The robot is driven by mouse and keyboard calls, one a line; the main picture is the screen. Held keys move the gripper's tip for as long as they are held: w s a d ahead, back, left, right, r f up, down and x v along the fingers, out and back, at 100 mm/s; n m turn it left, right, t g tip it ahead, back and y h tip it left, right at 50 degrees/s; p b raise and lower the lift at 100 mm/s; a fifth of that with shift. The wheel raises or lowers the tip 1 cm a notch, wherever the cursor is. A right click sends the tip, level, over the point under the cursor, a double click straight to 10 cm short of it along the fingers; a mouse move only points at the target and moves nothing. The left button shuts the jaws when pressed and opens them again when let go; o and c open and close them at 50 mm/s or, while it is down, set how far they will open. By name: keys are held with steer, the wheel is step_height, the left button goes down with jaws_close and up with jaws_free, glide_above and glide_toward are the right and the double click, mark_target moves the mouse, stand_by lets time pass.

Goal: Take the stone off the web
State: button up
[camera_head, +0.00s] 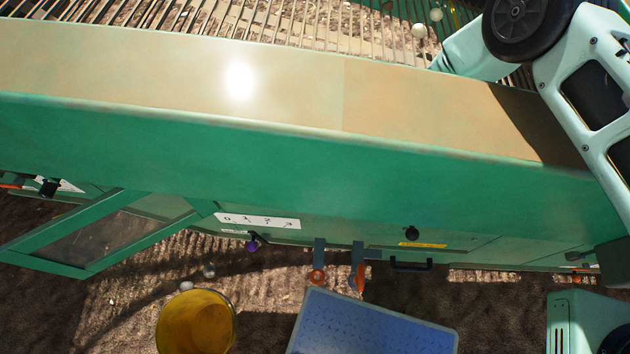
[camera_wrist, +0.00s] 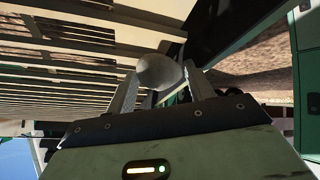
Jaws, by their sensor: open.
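In the wrist view, a smooth pale grey rounded lump (camera_wrist: 160,72), looking like the stone, lies at the fingertips. My gripper (camera_wrist: 158,84) is open, with one finger on each side of the lump. I cannot tell whether either finger touches it. The web (camera_wrist: 70,62) of pale parallel bars runs along the left of the wrist view. In the head view the web (camera_head: 300,22) crosses the top edge, with two small pale round lumps (camera_head: 418,30) (camera_head: 436,14) near my arm. My gripper does not show clearly in the head view.
A tan-topped green side wall (camera_head: 200,75) runs across the head view between the web and the ground. Below it are a yellow bucket (camera_head: 195,322), a pale blue panel or box (camera_head: 370,328), orange-tipped levers (camera_head: 318,276) and an angled green frame (camera_head: 100,235).

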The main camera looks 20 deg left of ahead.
steer(key=c, duration=0.8)
